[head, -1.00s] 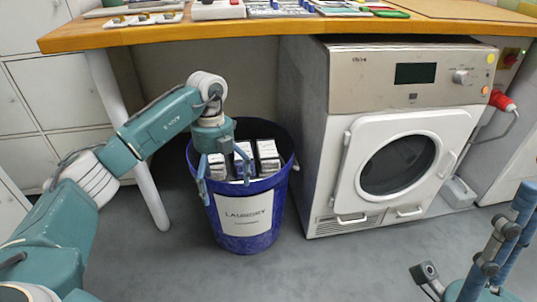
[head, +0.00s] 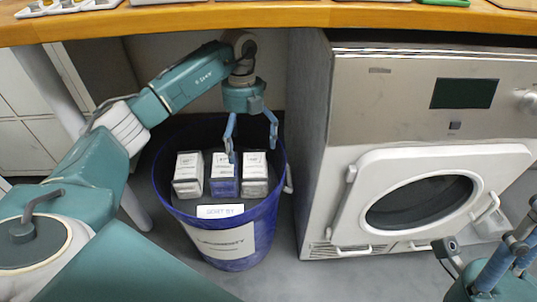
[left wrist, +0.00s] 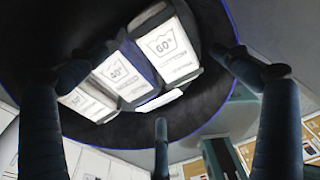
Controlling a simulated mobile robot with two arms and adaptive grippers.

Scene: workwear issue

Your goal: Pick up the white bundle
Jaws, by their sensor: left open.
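Three upright bundles stand in a row inside the blue laundry bin (head: 262,215). The left one (head: 188,175) and the right one (head: 254,175) both look white to pale grey, and the middle one (head: 223,180) has blue sides. I cannot tell for sure which is the white bundle. In the left wrist view, one bundle (left wrist: 166,45) is labelled 60° and the middle one (left wrist: 118,73) 40°. My left gripper (head: 251,148) is open and empty, pointing down above the right part of the bin. My right gripper (head: 490,262) is partly in view at the lower right.
A white sign card (head: 220,211) is at the bin's front rim. A wooden worktop (head: 250,16) runs above the bin. A washer or dryer (head: 420,130) with a round door stands to the right. Grey floor shows in front of it.

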